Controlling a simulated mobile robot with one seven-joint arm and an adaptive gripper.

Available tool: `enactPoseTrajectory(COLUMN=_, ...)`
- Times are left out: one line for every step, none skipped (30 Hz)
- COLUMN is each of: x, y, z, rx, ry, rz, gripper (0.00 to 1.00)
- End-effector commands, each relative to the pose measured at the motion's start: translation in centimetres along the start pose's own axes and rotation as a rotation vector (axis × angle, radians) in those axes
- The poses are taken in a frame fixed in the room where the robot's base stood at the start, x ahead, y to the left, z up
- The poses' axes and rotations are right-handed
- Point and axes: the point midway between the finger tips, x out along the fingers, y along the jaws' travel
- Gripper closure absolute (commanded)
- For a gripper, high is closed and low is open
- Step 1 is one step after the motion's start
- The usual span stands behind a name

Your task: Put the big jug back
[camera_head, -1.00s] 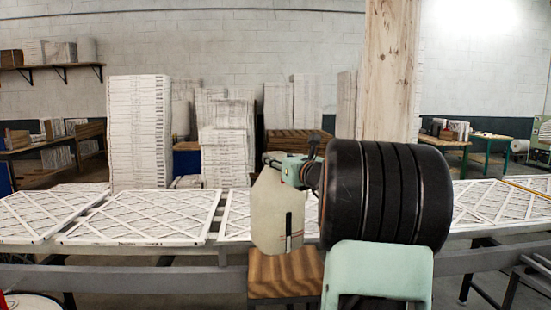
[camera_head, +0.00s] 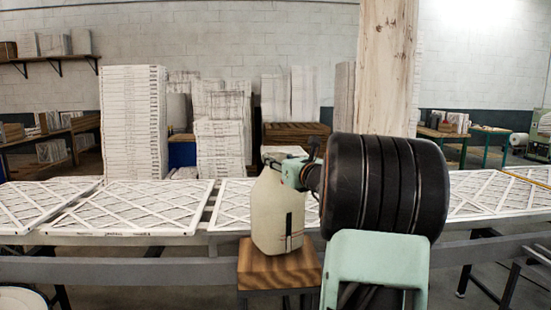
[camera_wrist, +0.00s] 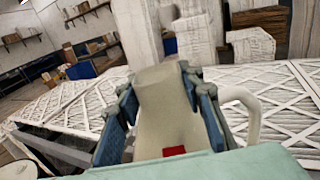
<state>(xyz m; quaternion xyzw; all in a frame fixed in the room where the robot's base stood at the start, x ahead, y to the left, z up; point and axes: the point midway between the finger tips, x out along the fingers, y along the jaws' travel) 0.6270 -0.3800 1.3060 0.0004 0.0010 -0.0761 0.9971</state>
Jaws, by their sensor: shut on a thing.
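The big jug (camera_head: 272,222) is cream-coloured with a dark vertical strip on its side. It stands nearly upright in the head view, its base overlapping the top of a wooden stool (camera_head: 262,272); I cannot tell whether it touches the wood. My gripper (camera_head: 288,168) is shut on the jug's upper part. In the wrist view, the blue finger pads of my gripper (camera_wrist: 158,95) lie on both sides of the jug (camera_wrist: 163,125). The jug's handle curves out to the right, and a red patch shows on the body.
A long table (camera_head: 150,240) with flat white lattice filters (camera_head: 125,208) runs behind the stool. Tall stacks of filters (camera_head: 133,120) stand beyond it, and a wooden post (camera_head: 388,65) rises behind my arm. A round white-topped thing (camera_head: 22,298) is at the lower left.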

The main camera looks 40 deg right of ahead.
Motion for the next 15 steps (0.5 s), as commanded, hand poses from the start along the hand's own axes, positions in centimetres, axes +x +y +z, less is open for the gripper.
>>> enactPoseTrajectory(x=-0.1, y=0.0, z=-0.8, rx=-0.002, ry=-0.009, rz=0.001, gripper=1.00)
enactPoseTrajectory(x=-0.1, y=-0.1, z=-1.3, rx=-0.002, ry=-0.009, rz=0.000, gripper=1.00)
enactPoseTrajectory(x=-0.2, y=-0.1, z=-1.8, rx=-0.002, ry=-0.009, rz=-0.001, gripper=1.00)
enactPoseTrajectory(x=-0.2, y=-0.1, z=-2.0, rx=-0.001, ry=-0.010, rz=-0.001, gripper=1.00)
enactPoseTrajectory(x=-0.2, y=-0.1, z=-2.2, rx=-0.001, ry=-0.011, rz=-0.001, gripper=1.00)
enactPoseTrajectory(x=-0.2, y=-0.1, z=-2.3, rx=-0.002, ry=-0.011, rz=-0.002, gripper=1.00)
enactPoseTrajectory(x=-0.2, y=-0.1, z=-2.4, rx=-0.002, ry=-0.012, rz=-0.002, gripper=1.00)
enactPoseTrajectory(x=-0.3, y=-0.2, z=-2.4, rx=-0.002, ry=-0.012, rz=-0.002, gripper=1.00)
enactPoseTrajectory(x=-0.3, y=-0.2, z=-2.4, rx=-0.003, ry=-0.012, rz=-0.002, gripper=1.00)
enactPoseTrajectory(x=-0.3, y=-0.2, z=-2.3, rx=-0.003, ry=-0.012, rz=-0.003, gripper=1.00)
enactPoseTrajectory(x=-0.3, y=-0.2, z=-2.3, rx=-0.003, ry=-0.012, rz=-0.003, gripper=1.00)
enactPoseTrajectory(x=-0.3, y=-0.2, z=-2.3, rx=-0.003, ry=-0.011, rz=-0.003, gripper=1.00)
enactPoseTrajectory(x=-0.3, y=-0.2, z=-2.3, rx=-0.003, ry=-0.011, rz=-0.003, gripper=1.00)
enactPoseTrajectory(x=-0.3, y=-0.2, z=-2.3, rx=-0.003, ry=-0.011, rz=-0.003, gripper=1.00)
enactPoseTrajectory(x=-0.3, y=-0.2, z=-2.3, rx=-0.003, ry=-0.011, rz=-0.003, gripper=1.00)
